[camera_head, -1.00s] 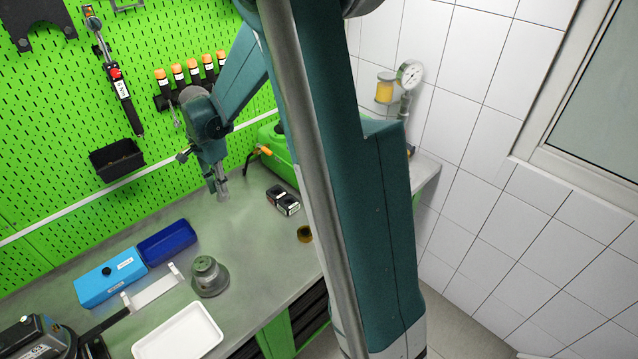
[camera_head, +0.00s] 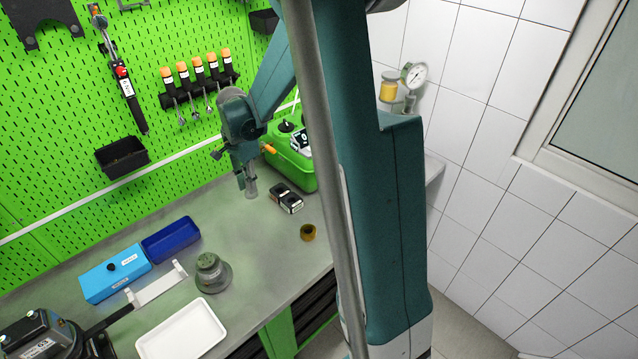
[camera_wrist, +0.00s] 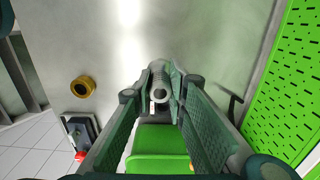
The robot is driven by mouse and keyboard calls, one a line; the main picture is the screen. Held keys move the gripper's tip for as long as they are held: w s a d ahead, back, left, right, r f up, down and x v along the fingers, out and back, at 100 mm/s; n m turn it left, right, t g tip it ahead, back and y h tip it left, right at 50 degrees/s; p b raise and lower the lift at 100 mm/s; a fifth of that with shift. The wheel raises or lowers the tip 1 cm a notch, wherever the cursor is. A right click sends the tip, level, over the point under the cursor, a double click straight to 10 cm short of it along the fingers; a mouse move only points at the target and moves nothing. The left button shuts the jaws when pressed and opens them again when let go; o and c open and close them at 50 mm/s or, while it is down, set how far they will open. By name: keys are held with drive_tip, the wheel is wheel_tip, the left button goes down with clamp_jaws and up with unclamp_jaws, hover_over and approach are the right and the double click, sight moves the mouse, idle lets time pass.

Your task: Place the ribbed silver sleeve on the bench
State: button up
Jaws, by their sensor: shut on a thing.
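My gripper (camera_head: 246,178) points down over the back of the bench (camera_head: 262,235), left of the green case. It is shut on the ribbed silver sleeve (camera_head: 251,189), which hangs upright below the fingers. In the wrist view the sleeve (camera_wrist: 159,86) sits between the two fingers of my gripper (camera_wrist: 160,95), its ribbed side and open end showing. I cannot tell whether its lower end touches the bench.
A green case (camera_head: 293,160) and a small black box (camera_head: 286,198) stand to the right, with a brass ring (camera_head: 307,232) in front. A blue bin (camera_head: 170,240), grey-green round part (camera_head: 212,273) and white tray (camera_head: 182,331) lie left. Clear bench lies between.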

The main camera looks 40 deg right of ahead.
sight(252, 196)
drive_tip(key=shift+f, duration=0.1)
drive_tip(key=shift+f, duration=2.85)
drive_tip(key=shift+f, duration=2.05)
drive_tip(key=shift+f, duration=0.2)
drive_tip(key=o, duration=1)
drive_tip(key=shift+c, duration=0.2)
drive_tip(key=shift+r, duration=0.25)
drive_tip(key=shift+r, duration=3.7)
